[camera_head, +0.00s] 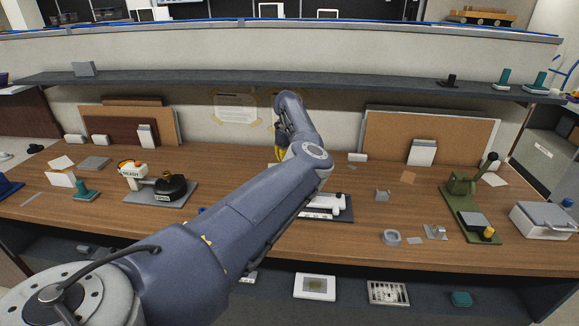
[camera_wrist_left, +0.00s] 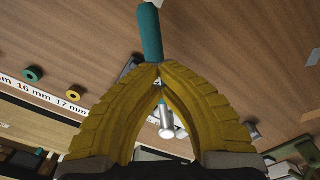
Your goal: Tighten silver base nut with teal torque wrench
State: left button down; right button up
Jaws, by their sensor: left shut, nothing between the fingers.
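In the left wrist view, the yellow fingers of my left gripper (camera_wrist_left: 160,70) meet at their tips, with nothing held between them. A teal handle (camera_wrist_left: 150,36), probably the torque wrench's, extends away just beyond the fingertips; I cannot tell whether they touch it. Shiny silver cylindrical parts (camera_wrist_left: 167,122) show through the gap between the fingers. I cannot tell whether one is the base nut. In the head view, my left arm crosses the middle of the bench, and its gripper (camera_head: 280,155) is mostly hidden behind the forearm. My right gripper is not in view.
A white strip marked 16 mm and 17 mm (camera_wrist_left: 48,96) has a teal ring (camera_wrist_left: 33,74) and yellow ring (camera_wrist_left: 75,95) beside it. A green lever press (camera_head: 466,200) and grey box (camera_head: 543,222) stand right. A dark device (camera_head: 172,188) stands left. A shelf (camera_head: 300,77) spans the back.

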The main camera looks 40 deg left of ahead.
pick_arm(q)
jog(key=shift+r, duration=2.6)
jog(key=shift+r, duration=0.1)
